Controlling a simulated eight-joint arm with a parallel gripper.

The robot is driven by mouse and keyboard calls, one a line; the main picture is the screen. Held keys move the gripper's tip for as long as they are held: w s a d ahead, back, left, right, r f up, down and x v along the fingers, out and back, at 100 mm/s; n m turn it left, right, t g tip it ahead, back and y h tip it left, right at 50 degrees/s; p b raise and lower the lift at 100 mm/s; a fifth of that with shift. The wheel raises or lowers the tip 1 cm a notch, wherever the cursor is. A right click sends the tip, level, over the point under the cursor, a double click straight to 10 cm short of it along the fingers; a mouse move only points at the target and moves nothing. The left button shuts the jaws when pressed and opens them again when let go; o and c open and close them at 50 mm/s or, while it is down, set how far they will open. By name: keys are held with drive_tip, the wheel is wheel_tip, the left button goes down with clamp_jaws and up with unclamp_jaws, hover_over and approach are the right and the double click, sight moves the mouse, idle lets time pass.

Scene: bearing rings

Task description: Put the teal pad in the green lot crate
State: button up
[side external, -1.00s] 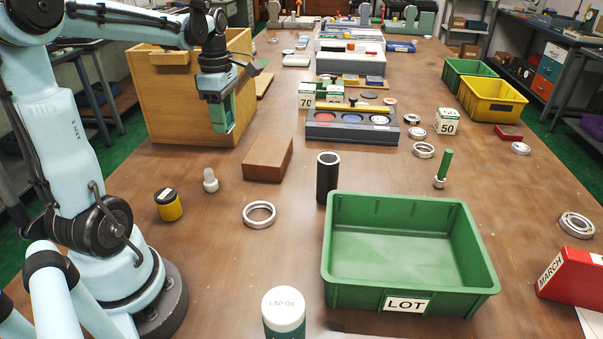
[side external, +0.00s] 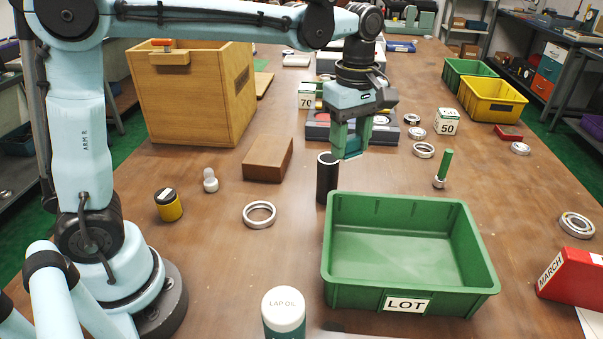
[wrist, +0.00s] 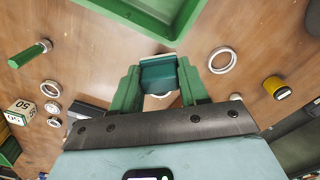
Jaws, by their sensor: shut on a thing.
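My gripper (side external: 352,148) is shut on the teal pad (wrist: 158,73), which sits between the green fingers in the wrist view. In the side view the pad is hard to tell from the fingers. My gripper hangs above the table, just behind the far edge of the green lot crate (side external: 345,292). The crate is open and empty, with a LOT label on its front wall. Its rim also shows at the top of the wrist view (wrist: 135,22), beyond the pad.
A black cylinder (side external: 326,180) stands just left of my gripper, by the crate's far left corner.

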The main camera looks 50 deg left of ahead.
drive_tip(key=s+d+m, duration=0.3)
drive_tip(key=d+m, duration=0.1)
drive_tip(key=d, duration=0.8)
drive_tip(key=s+d+m, duration=0.3)
drive_tip(key=s+d, duration=0.1)
drive_tip(key=d, duration=0.7)
hover_over(418, 267)
wheel_tip(418, 267, down, 12)
drive_tip(key=shift+f, duration=2.15)
drive_tip(key=shift+f, duration=0.1)
drive_tip(key=o, duration=1.1)
drive_tip(key=shift+o, duration=0.2)
